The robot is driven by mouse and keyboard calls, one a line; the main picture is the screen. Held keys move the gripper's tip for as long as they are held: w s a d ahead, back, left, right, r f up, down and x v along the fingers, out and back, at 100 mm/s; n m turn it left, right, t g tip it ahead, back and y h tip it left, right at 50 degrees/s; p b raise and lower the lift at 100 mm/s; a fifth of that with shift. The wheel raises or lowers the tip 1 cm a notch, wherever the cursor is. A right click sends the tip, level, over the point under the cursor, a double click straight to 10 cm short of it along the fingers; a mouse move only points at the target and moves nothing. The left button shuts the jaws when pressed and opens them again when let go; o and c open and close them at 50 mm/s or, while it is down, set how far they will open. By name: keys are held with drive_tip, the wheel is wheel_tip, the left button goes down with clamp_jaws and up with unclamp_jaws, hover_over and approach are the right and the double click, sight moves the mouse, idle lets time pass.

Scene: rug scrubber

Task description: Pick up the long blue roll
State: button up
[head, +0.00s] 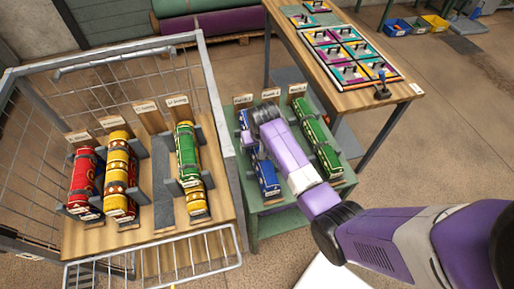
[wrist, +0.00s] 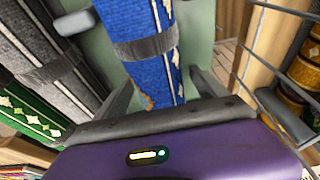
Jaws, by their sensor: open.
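The long blue roll (head: 267,181) lies lengthwise on the green cart, with its middle hidden behind my arm in the head view. In the wrist view the blue roll (wrist: 150,72) has a grey strap around it and a pale patterned edge. My gripper (wrist: 162,88) is open over the blue roll, one finger to each side of it. I cannot tell whether the fingers touch it. In the head view the fingers are mostly hidden by my arm.
A green roll (head: 318,138) lies to the right on the same cart. A grey roll (wrist: 62,55) lies beside the blue one in the wrist view. The wire cage cart (head: 205,85) at left holds red, yellow and green rolls. A wooden table (head: 345,95) stands behind.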

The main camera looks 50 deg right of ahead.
drive_tip(key=c, duration=1.7)
clamp_jaws()
drive_tip(key=shift+r, duration=0.15)
